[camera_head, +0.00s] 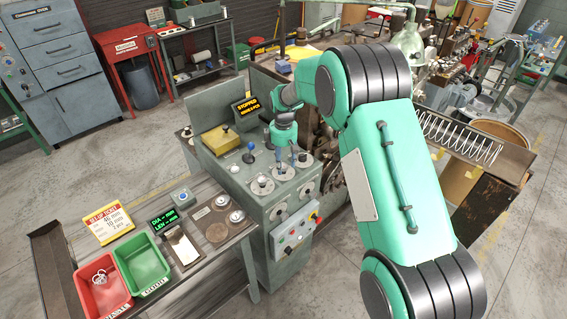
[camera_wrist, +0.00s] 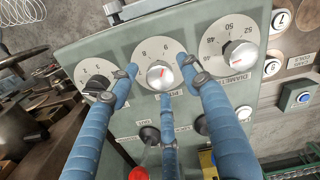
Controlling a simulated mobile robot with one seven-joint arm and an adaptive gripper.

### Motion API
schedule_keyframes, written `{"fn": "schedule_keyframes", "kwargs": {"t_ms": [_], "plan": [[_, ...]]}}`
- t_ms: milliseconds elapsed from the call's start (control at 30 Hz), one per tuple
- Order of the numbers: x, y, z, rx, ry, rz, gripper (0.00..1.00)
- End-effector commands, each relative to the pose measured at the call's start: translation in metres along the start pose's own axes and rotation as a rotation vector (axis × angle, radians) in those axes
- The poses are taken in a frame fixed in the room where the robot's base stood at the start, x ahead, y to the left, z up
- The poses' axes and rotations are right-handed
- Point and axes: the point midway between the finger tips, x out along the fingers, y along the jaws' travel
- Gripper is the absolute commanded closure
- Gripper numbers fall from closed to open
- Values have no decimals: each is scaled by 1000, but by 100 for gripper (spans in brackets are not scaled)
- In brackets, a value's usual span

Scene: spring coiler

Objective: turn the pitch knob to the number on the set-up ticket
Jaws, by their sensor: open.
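The pitch knob (camera_wrist: 160,75) is a silver knob with a red mark, on a pale numbered dial. Its label is partly hidden; 8 and 9 show near its upper edge, and I cannot tell exactly which number the mark meets. My gripper (camera_wrist: 158,72) is open, its blue fingers spread around the knob; I cannot tell whether they touch it. In the head view my gripper (camera_head: 291,156) hangs over the middle top dial. The set-up ticket (camera_head: 104,222) lies on the bench at left; its lines seem to read 46 mm, 10 mm and a small piece count.
The diameter knob (camera_wrist: 238,55) is close on the right and a black selector knob (camera_wrist: 97,87) on the left. The red tray (camera_head: 101,284) and green tray (camera_head: 143,262) stand on the bench. A status display (camera_head: 247,107) reads stopped.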

Motion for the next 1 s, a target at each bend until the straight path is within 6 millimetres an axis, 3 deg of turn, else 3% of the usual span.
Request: {"fn": "schedule_keyframes", "kwargs": {"t_ms": [233, 400, 467, 1000], "plan": [[0, 0, 0, 0, 0, 0, 54], [0, 0, 0, 0, 0, 0, 88], [0, 0, 0, 0, 0, 0, 97], [-2, 0, 0, 97, 1, 1, 97]]}}
